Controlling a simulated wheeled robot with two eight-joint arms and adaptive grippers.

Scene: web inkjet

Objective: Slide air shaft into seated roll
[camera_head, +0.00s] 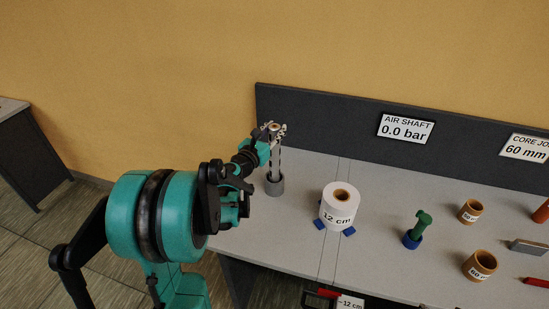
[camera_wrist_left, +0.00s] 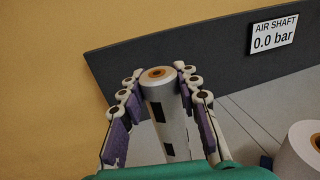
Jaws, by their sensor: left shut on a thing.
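The air shaft (camera_head: 275,158) is a silver rod with dark patches and an orange-brown centre on its top end. It stands upright in a grey round holder (camera_head: 274,185) at the left end of the bench. My left gripper (camera_head: 274,130) is shut on the shaft near its top. In the left wrist view the shaft (camera_wrist_left: 163,105) stands between the two fingers (camera_wrist_left: 160,82). The white roll (camera_head: 341,208), marked 12 cm, sits on blue supports (camera_head: 348,231) to the right of the shaft, with its brown core opening facing up. My right gripper is out of view.
A green part in a blue base (camera_head: 413,238), brown core rings (camera_head: 471,211) and (camera_head: 481,265), and a grey block (camera_head: 528,249) stand further right. A dark back panel carries an air shaft sign reading 0.0 bar (camera_head: 406,127). The bench between shaft and roll is clear.

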